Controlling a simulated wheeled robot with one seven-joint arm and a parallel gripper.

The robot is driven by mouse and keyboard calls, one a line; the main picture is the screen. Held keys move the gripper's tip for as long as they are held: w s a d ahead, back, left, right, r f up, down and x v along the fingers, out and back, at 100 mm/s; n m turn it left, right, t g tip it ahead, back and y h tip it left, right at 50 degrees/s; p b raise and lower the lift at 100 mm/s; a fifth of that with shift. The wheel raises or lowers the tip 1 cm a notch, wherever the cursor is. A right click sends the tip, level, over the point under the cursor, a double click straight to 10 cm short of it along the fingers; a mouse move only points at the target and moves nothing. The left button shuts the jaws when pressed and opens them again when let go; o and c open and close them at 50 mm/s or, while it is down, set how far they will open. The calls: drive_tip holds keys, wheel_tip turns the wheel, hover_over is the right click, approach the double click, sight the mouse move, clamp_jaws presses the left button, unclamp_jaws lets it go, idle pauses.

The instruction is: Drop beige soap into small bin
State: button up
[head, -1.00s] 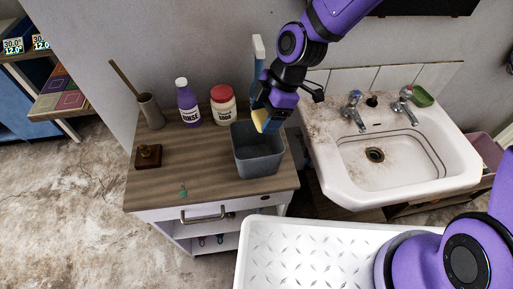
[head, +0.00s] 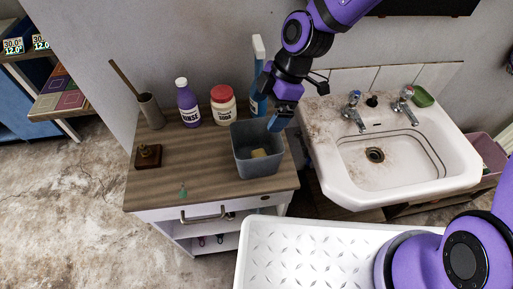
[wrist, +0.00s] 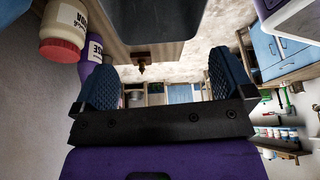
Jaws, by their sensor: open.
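The beige soap (head: 258,153) lies inside the small grey bin (head: 262,172), against the inner wall as seen from the head. The bin stands upright on the wooden top of the cabinet. My gripper (head: 279,122) is above the bin's right back rim, apart from the soap. In the wrist view its two blue fingers stand wide apart with nothing between them (wrist: 163,92). The dark bin (wrist: 150,18) shows at the top of that view; the soap is not visible there.
A purple rinse bottle (head: 187,103) and a red-lidded jar (head: 223,105) stand behind the bin. A brush holder (head: 151,111) and a small brown block (head: 148,156) are at left. The stained sink (head: 395,150) is at right. The cabinet top's front left (head: 215,183) is mostly clear.

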drive_tip(key=v, duration=0.8)
drive_tip(key=shift+r, duration=0.3)
drive_tip(key=shift+d, duration=0.1)
drive_tip(key=s+d+r+m+t+h, duration=0.1)
drive_tip(key=d+r+m+t+h, duration=0.1)
drive_tip(key=d+r+m, duration=0.45)
drive_tip(key=s+d+r+m+t+h, duration=0.15)
drive_tip(key=d+m, duration=0.25)
drive_tip(key=d, duration=0.5)
drive_tip(key=s+d+r+m+t, duration=0.3)
drive_tip(key=s+d+r+m, duration=0.6)
drive_tip(key=d, duration=0.5)
drive_tip(key=s+m, duration=0.2)
drive_tip(key=m, duration=0.1)
drive_tip(key=shift+r, duration=0.4)
drive_tip(key=shift+s+t+h, duration=0.1)
drive_tip(key=shift+t+h, duration=0.15)
drive_tip(key=shift+a, duration=0.25)
